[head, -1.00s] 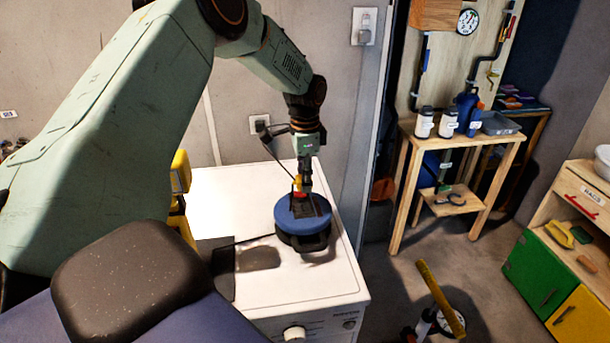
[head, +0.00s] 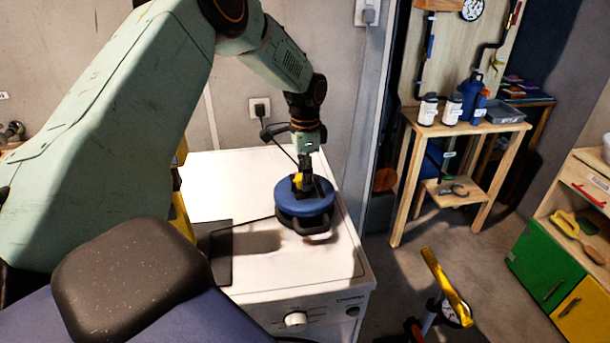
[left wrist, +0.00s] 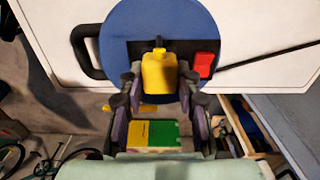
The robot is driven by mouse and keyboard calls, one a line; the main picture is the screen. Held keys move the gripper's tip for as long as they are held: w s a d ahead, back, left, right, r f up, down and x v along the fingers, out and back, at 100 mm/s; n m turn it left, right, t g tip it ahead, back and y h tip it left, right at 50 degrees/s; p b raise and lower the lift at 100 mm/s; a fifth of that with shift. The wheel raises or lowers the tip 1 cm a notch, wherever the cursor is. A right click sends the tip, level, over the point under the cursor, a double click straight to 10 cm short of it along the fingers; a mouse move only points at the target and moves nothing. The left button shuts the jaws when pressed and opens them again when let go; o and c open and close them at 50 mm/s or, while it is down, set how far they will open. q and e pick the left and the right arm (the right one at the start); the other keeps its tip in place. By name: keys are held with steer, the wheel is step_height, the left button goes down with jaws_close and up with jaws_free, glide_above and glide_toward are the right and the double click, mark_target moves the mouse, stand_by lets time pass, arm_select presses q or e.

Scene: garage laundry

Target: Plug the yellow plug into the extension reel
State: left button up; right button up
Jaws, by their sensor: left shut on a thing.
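The blue extension reel (head: 292,205) lies flat on top of the white washing machine, its black handle towards the front. In the left wrist view the reel (left wrist: 118,35) has a dark socket panel with a red switch (left wrist: 204,64) on the right. My left gripper (head: 306,177) points down over the reel, shut on the yellow plug (head: 297,182). In the left wrist view the plug (left wrist: 158,72) is between the fingers, against the dark panel. Its underside is hidden, so I cannot tell whether it is seated. My right gripper is out of view.
The white washing machine top (head: 220,175) has free room left of the reel. A wall socket (head: 259,108) with a black plug and dark cable is behind. A wooden workbench (head: 465,125) with bottles and a green-and-yellow cabinet (head: 538,268) stand to the right.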

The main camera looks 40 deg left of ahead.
arm_select(q)
steer(key=shift+d, duration=0.15)
stand_by(0.3)
steer(key=shift+p, duration=0.3)
stand_by(0.3)
steer(key=shift+p, duration=0.85)
stand_by(1.1)
steer(key=shift+f+b, duration=0.3)
steer(key=shift+f, duration=0.35)
stand_by(0.4)
steer(key=o, duration=1.2)
